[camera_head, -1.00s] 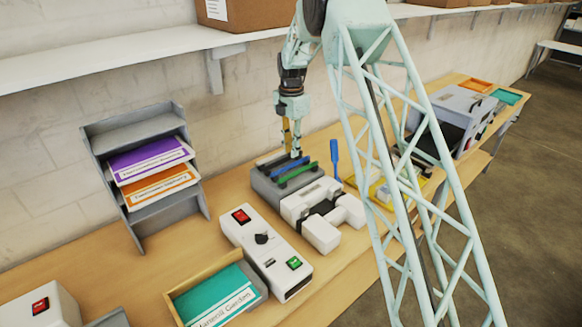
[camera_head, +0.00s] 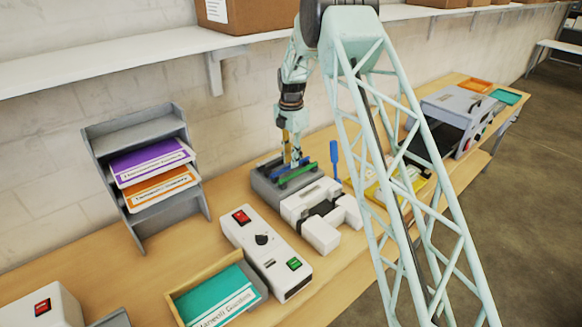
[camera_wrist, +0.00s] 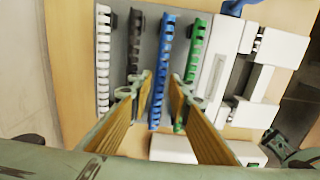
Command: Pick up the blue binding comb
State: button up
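The blue binding comb (camera_wrist: 162,65) lies lengthwise in a grey holder (camera_wrist: 118,100) in the wrist view. It sits between a black comb (camera_wrist: 135,45) on its left and a green comb (camera_wrist: 195,50) on its right. A white comb (camera_wrist: 103,60) is at the far left. My gripper (camera_wrist: 160,88) is open, with one finger on each side of the blue comb. I cannot tell if the fingers touch it. In the head view my gripper (camera_head: 292,160) points down over the holder (camera_head: 263,183), partly hiding the blue comb (camera_head: 302,162).
A white device (camera_head: 320,230) stands right beside the holder. A white control box (camera_head: 262,250) with red and green switches is in front. A grey rack (camera_head: 130,135) with folders stands to the left. A blue-handled tool (camera_head: 335,155) stands just right of the holder.

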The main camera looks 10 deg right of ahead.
jog(key=shift+f, duration=0.95)
jog(key=shift+c, duration=0.4)
jog(key=c, duration=0.5)
jog(key=shift+o, duration=0.2)
jog(key=shift+r, duration=0.1)
jog(key=shift+r+b, duration=0.4)
jog(key=shift+r, duration=1.25)
jog(key=s+a+r+b, duration=0.1)
jog(key=s+a+b, duration=0.1)
jog(key=s, duration=1.3)
jog(key=shift+s+a+r+b, duration=0.15)
jog(key=shift+s+r+b, duration=0.1)
jog(key=shift+s+b, duration=0.15)
